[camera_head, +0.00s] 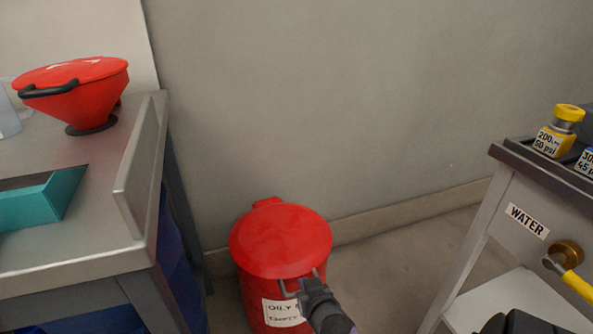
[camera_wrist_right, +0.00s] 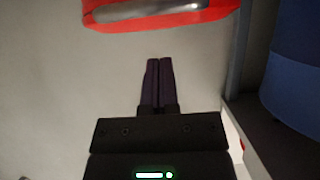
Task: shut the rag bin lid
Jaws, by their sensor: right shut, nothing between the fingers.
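The red rag bin (camera_head: 250,297) stands on the floor against the wall, with a partly hidden white label on its front. Its round red lid (camera_head: 280,240) lies over the top; I cannot tell if it is fully down. A grey wire handle shows at the bin's front. My right gripper (camera_head: 308,287) is at the front edge of the bin, by this handle, and covers part of the label. In the right wrist view its fingers (camera_wrist_right: 158,75) are together and empty, below a red rim (camera_wrist_right: 160,20) with something grey and shiny inside. My left gripper is not in view.
A metal bench (camera_head: 80,255) at left carries a red funnel-shaped container (camera_head: 75,90) and a teal tray (camera_head: 45,203). Floor between bin and cart is clear.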

